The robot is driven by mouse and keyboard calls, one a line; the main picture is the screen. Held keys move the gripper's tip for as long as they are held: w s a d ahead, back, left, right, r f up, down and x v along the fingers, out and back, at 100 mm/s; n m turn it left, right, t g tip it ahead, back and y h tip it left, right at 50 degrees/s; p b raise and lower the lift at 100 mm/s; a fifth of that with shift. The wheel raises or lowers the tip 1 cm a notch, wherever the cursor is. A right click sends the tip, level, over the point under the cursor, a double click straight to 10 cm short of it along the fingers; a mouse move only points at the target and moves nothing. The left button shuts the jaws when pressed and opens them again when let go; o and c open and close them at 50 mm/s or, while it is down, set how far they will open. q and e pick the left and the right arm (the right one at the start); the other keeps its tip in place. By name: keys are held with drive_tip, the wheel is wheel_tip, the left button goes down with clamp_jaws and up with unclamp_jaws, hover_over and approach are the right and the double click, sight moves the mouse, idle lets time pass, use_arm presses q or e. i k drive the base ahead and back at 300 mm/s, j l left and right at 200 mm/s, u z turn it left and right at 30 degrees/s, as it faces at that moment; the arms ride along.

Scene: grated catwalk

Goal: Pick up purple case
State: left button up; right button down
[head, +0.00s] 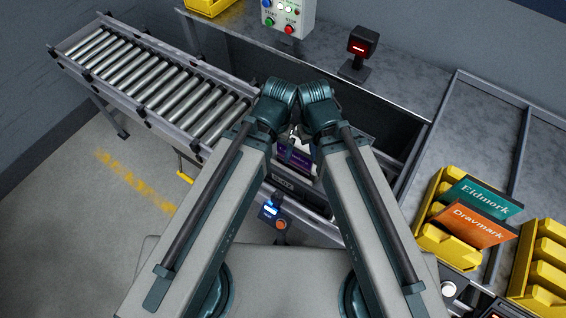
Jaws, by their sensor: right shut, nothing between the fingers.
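The purple case (296,158) shows only in part, in the gap between my two arms, low in the dark end section past the rollers. My arms hide much of it. My right gripper (304,137) is small in the picture, just above the case, shut with nothing between its fingers. I cannot tell whether it touches the case.
A roller conveyor (150,75) runs in from the upper left. A scanner (358,48) and a control box (288,18) with buttons stand at the back. Yellow bins (446,245) with Eldmork (484,197) and Dravmark (470,224) signs are at right.

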sight(300, 162)
drive_tip(key=j+z, duration=0.15)
drive_tip(key=j, duration=0.35)
drive_tip(key=k+j+z, duration=0.15)
drive_tip(key=j, duration=0.3)
drive_tip(key=j+z, duration=0.15)
drive_tip(key=j, duration=0.35)
